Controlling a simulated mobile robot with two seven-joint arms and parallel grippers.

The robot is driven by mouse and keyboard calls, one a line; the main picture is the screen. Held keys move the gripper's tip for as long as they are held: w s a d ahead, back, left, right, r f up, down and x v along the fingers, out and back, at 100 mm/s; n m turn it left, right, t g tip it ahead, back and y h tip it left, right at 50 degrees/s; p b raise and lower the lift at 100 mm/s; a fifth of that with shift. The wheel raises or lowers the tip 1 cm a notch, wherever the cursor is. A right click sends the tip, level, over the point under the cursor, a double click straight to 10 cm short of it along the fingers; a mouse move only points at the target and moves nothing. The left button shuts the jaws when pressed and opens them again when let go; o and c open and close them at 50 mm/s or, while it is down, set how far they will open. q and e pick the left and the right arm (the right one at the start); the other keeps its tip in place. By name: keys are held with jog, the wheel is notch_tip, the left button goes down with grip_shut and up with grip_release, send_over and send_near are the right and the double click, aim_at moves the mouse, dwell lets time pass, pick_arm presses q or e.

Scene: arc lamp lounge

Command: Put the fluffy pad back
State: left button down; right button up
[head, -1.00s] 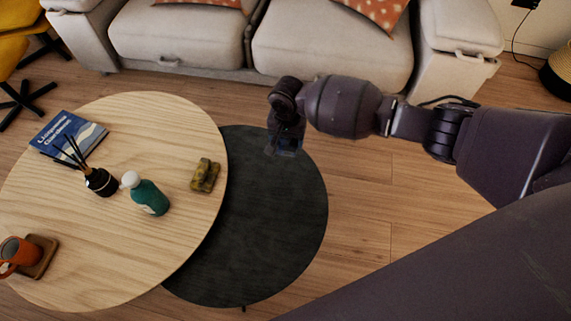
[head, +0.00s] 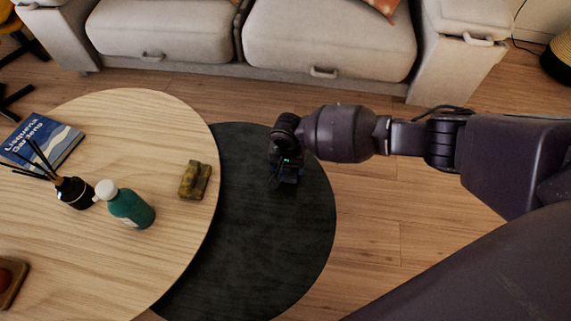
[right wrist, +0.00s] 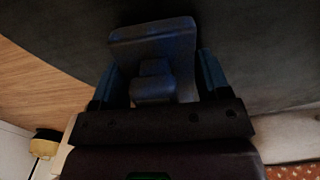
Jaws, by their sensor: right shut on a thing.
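My right gripper (head: 286,176) hangs over the dark round table, pointing down. In the right wrist view its two fingers (right wrist: 157,85) are shut on a dark blue thing (right wrist: 150,42) with a broad, flat upper part. It is too dark to tell whether this is the fluffy pad, and I see no other thing that is clearly fluffy. In the head view the gripper mostly hides it. I cannot tell whether it touches the dark round table (head: 250,250). My left gripper is not in view.
The pale wooden round table (head: 120,260) overlaps the dark one. A beige sofa (head: 330,40) stands behind.

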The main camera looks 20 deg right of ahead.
jog(key=shift+w, duration=0.1)
jog(key=shift+f, duration=0.15)
jog(key=o, duration=1)
notch_tip(320, 180, up, 11)
jog(key=p, duration=0.4)
jog(key=shift+w+f+p, duration=0.1)
jog(key=shift+f+p, duration=0.1)
jog(key=shift+p, duration=0.1)
jog(key=shift+r+p, duration=0.35)
jog(key=shift+r, duration=0.5)
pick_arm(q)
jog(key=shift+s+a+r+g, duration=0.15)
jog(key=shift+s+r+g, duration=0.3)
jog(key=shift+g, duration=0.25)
pick_arm(e)
jog(key=shift+s, duration=0.2)
jog(key=shift+f, duration=0.1)
